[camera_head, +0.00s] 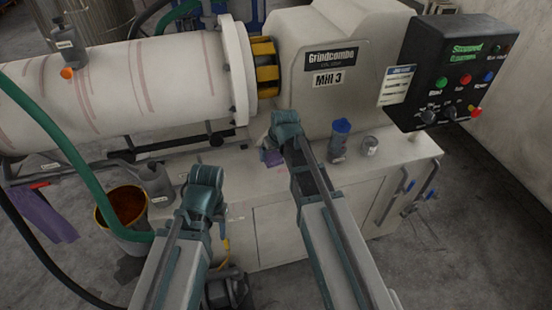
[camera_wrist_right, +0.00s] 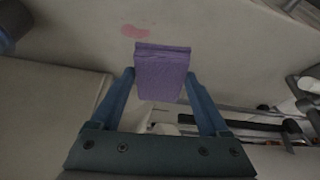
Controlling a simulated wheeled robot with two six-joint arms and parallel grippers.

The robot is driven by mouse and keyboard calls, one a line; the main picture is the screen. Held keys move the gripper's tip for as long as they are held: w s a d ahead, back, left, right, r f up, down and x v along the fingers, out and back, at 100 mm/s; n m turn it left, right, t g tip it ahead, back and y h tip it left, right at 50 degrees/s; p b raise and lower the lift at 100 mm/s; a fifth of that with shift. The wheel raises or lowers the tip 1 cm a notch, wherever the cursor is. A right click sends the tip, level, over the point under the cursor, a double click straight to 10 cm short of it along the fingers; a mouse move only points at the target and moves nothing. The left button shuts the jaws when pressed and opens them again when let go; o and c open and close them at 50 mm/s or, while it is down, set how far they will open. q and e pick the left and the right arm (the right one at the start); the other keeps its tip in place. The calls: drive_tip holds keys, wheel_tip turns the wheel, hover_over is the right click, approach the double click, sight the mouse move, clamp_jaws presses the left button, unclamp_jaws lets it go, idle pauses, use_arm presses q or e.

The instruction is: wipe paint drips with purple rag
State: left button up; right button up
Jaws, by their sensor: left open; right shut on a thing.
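My right gripper (camera_head: 277,136) is over the white machine top in front of the mill. It is shut on a folded purple rag (camera_wrist_right: 162,72), which sits between both blue fingers in the right wrist view. In the head view only a small purple piece of the rag (camera_head: 272,157) shows below the gripper. A pinkish-red paint smear (camera_wrist_right: 135,32) lies on the pale surface just beyond the rag in the wrist view; the smear looks apart from the rag. My left gripper (camera_head: 204,180) is open and empty, left of the right one, in front of the machine.
Another purple cloth (camera_head: 42,215) hangs at the far left. A bucket of brown-red content (camera_head: 122,208) and a grey can (camera_head: 154,180) stand left. A blue-lidded container (camera_head: 340,138) and a small jar (camera_head: 369,146) stand on the machine top, right of my right gripper.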

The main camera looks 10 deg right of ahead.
drive_tip(key=shift+f+b, duration=0.55)
drive_tip(key=shift+f, duration=0.05)
